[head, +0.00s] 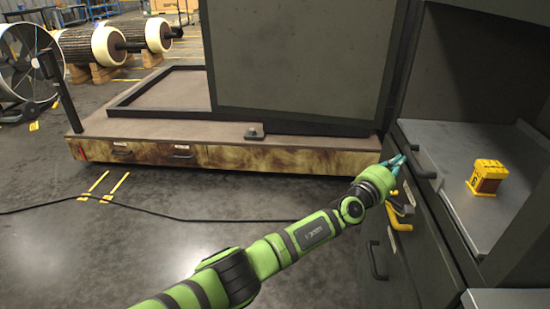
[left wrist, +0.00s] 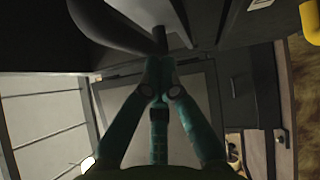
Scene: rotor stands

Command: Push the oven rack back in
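No oven rack can be made out in either view. My left gripper (head: 394,165) is beside the front of the dark grey cabinet (head: 440,240) at the right, close to its upper black handle (head: 419,163). In the left wrist view the teal fingers of my left gripper (left wrist: 161,78) come together at their tips, with nothing clearly held between them. A dark bar (left wrist: 159,38) lies just beyond the tips; I cannot tell whether they touch it. My right gripper is in neither view.
A yellow and brown box (head: 487,177) stands on the cabinet's grey top. A lower black handle (head: 376,260) and a yellow hook-like part (head: 400,219) are on the cabinet front. A low platform (head: 280,155) stands behind. A cable (head: 200,217) crosses the open floor.

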